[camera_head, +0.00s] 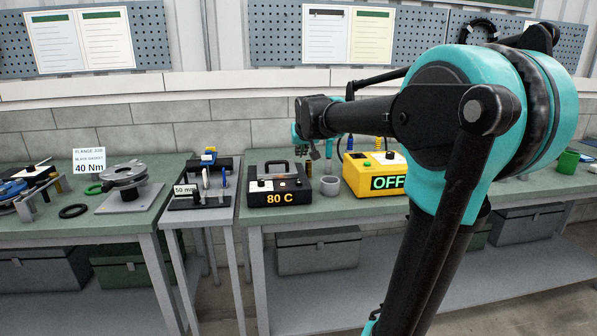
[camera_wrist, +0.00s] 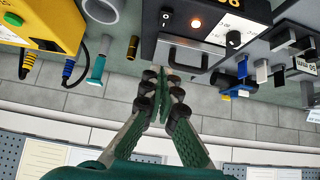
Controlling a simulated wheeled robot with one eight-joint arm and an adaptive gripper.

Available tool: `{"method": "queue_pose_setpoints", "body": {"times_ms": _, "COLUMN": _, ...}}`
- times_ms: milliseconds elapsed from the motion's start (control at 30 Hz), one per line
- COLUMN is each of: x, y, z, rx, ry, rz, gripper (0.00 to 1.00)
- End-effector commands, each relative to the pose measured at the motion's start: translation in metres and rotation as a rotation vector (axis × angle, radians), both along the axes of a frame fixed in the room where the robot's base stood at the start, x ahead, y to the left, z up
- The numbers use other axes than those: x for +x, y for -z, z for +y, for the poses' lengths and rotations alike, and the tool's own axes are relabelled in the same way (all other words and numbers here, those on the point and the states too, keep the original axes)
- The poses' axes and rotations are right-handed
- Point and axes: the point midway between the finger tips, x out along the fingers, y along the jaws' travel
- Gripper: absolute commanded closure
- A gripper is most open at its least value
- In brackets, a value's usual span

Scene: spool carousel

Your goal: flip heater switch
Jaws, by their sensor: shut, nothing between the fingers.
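The heater (camera_head: 281,196) is a black box with a handle on top and an orange "80 C" display, on the green bench in the head view. The wrist view shows it upside down (camera_wrist: 205,30), with a lit orange lamp (camera_wrist: 196,23), a round knob (camera_wrist: 234,38) and a small black-and-white switch (camera_wrist: 165,15). My gripper (camera_wrist: 164,88) is shut and empty. In the wrist view its fingertips appear by the heater's grey handle (camera_wrist: 190,55); I cannot tell whether they touch. In the head view my gripper (camera_head: 313,150) is small, above and right of the heater.
A grey cup (camera_head: 330,186) stands between the heater and a yellow box (camera_head: 365,181) displaying "OFF". Left of the heater is a stand with small tools (camera_head: 205,198). A metal flange (camera_head: 125,177) sits farther left. My arm hides much of the bench's right side.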

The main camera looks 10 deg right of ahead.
Motion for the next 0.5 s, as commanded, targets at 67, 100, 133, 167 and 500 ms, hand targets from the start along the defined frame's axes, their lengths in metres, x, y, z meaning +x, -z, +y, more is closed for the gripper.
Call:
{"method": "queue_pose_setpoints", "body": {"times_ms": 67, "x": 0.004, "y": 0.004, "z": 0.0, "rx": 0.0, "ry": 0.0, "rz": 0.0, "gripper": 1.0}}
{"method": "queue_pose_setpoints", "body": {"times_ms": 100, "x": 0.006, "y": 0.006, "z": 0.0, "rx": 0.0, "ry": 0.0, "rz": 0.0, "gripper": 1.0}}
{"method": "queue_pose_setpoints", "body": {"times_ms": 133, "x": 0.009, "y": 0.009, "z": 0.0, "rx": 0.001, "ry": 0.001, "rz": 0.0, "gripper": 1.0}}
{"method": "queue_pose_setpoints", "body": {"times_ms": 167, "x": 0.012, "y": 0.012, "z": 0.0, "rx": 0.001, "ry": 0.001, "rz": 0.0, "gripper": 1.0}}
{"method": "queue_pose_setpoints", "body": {"times_ms": 500, "x": 0.054, "y": 0.054, "z": 0.0, "rx": 0.001, "ry": 0.001, "rz": 0.0, "gripper": 1.0}}
